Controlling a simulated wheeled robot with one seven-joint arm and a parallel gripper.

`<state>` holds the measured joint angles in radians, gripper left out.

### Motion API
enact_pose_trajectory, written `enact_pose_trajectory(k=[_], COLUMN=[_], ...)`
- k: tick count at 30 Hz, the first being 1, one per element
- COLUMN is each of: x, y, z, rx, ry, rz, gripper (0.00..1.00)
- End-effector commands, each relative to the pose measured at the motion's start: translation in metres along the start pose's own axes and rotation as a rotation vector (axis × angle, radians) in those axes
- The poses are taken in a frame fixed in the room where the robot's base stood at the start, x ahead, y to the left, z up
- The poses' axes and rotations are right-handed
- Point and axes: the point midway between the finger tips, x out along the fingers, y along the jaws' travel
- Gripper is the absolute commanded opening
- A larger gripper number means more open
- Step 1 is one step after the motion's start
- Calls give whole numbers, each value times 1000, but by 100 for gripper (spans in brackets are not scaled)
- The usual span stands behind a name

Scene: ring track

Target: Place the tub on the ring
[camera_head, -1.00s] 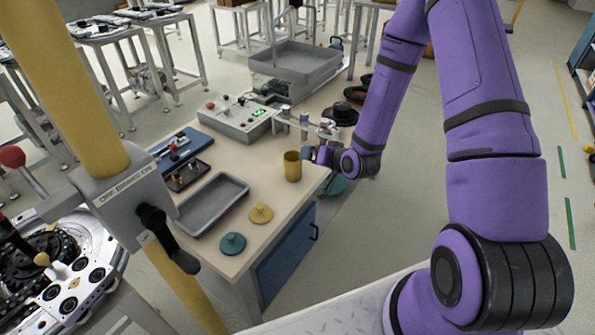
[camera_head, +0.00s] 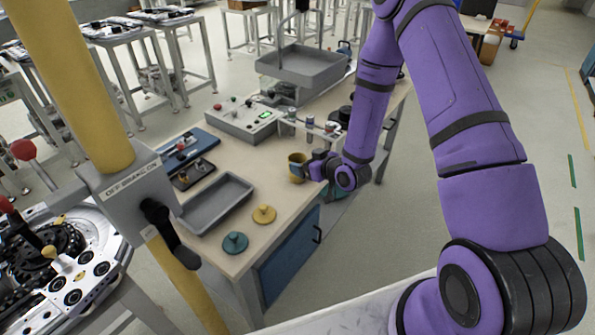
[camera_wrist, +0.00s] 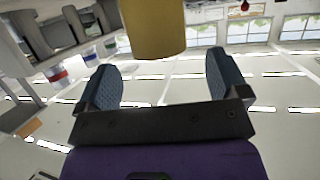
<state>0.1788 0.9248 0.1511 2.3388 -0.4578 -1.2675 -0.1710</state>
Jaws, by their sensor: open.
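A mustard-yellow tub (camera_head: 296,172) stands upright near the right edge of the table. My gripper (camera_head: 308,172) is at table height at its right side, partly covering it. In the wrist view, my gripper (camera_wrist: 162,82) is open, with its two blue-grey fingers apart. The tub (camera_wrist: 153,28) shows at the top of that view, ahead of the fingertips and roughly in line with the gap. I see nothing held. I cannot tell whether a finger touches the tub. I cannot tell which thing is the task's ring.
On the table (camera_head: 255,176) are a grey tray (camera_head: 216,204), a yellow knobbed disc (camera_head: 264,214), a teal knobbed disc (camera_head: 235,242) and a control box (camera_head: 240,121). Small containers (camera_head: 309,124) stand behind the tub. A yellow post (camera_head: 70,80) rises at the left.

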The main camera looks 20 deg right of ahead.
Motion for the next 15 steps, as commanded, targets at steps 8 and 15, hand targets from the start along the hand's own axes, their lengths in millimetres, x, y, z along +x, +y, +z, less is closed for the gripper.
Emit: enact_pose_trajectory(k=[8,15], x=[37,49], y=[1,1], z=[1,1], rx=[0,2], ry=[1,0], rz=[-1,0], gripper=[93,93])
